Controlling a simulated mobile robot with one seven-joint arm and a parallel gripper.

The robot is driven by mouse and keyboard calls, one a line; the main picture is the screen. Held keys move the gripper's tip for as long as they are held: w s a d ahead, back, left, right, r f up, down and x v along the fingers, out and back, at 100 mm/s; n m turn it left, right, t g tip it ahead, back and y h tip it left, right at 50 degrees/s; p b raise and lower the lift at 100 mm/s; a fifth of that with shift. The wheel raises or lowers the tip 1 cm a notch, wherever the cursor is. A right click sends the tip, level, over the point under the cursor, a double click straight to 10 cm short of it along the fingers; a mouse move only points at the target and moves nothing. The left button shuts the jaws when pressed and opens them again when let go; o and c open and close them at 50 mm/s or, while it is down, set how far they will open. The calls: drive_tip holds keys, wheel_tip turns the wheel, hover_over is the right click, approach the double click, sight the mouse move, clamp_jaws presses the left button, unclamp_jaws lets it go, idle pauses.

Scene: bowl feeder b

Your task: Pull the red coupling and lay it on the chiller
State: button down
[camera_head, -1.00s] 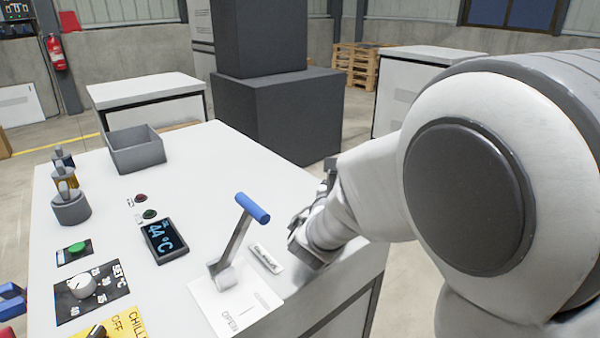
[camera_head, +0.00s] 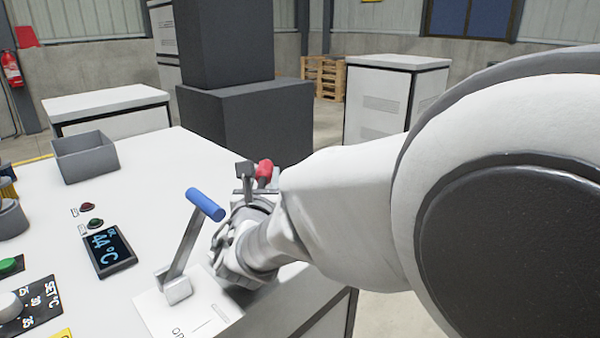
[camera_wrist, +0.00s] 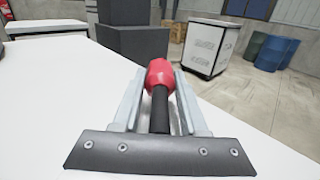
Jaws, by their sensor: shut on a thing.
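The red coupling (camera_head: 264,170) sticks up at my gripper (camera_head: 254,180), beyond the blue-handled lever. In the wrist view the red coupling (camera_wrist: 160,74) has a black stem and lies between the two fingers of my gripper (camera_wrist: 158,88). My gripper is shut on it; the fingers hide part of its sides. It appears held above the right part of a white worktop (camera_head: 140,150). No readable label in the current views names the chiller; a white vented cabinet (camera_head: 378,105) stands at the back right.
The blue-handled lever (camera_head: 206,204) stands close to my gripper's left. A grey open bin (camera_head: 84,158) and a 44 °C display (camera_head: 107,250) are on the worktop. A dark block (camera_head: 250,120) stands behind it. Blue drums (camera_wrist: 275,52) show at far right.

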drive_tip(key=shift+f, duration=0.35)
drive_tip(key=shift+c, duration=1.8)
unclamp_jaws()
